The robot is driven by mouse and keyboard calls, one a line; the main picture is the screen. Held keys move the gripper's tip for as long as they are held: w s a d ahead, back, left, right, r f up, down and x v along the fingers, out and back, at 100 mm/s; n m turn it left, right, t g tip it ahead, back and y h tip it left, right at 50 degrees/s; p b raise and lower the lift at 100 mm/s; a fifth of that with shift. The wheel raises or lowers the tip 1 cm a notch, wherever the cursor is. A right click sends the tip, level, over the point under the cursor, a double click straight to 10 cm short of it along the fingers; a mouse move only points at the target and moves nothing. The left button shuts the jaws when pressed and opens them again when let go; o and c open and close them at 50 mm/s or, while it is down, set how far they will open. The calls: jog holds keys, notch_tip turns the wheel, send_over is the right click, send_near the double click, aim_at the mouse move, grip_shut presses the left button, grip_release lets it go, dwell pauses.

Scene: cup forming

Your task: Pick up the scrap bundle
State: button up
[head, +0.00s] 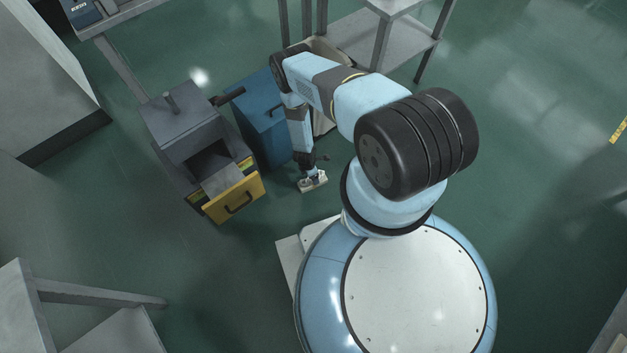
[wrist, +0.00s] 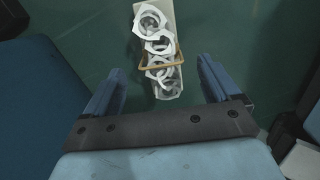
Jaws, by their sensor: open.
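The scrap bundle (wrist: 157,47) shows in the wrist view as a stack of pale cut rings and offcuts with a tan band around it. It lies on the green floor, beyond my fingers and between their lines. My gripper (wrist: 160,85) is open, with one blue finger on each side and nothing between them. In the head view the bundle (head: 313,182) is a small pale shape on the floor, and my gripper (head: 311,175) is right above it. The arm hides part of the bundle there, and whether they touch cannot be told.
A blue cabinet (head: 262,120) stands close to the left of my gripper. A grey machine (head: 182,125) with a yellow-fronted open drawer (head: 236,198) is further left. A pale bin (head: 326,118) and a grey shelf (head: 400,45) stand behind. Open floor lies below the drawer.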

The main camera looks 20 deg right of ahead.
jog(key=shift+d+f, duration=0.15)
jog(key=shift+f, duration=0.75)
jog(key=shift+d+f, duration=0.1)
jog(key=shift+f, duration=0.8)
jog(key=shift+c, duration=0.3)
jog(key=shift+w, duration=0.1)
jog(key=c, duration=1.1)
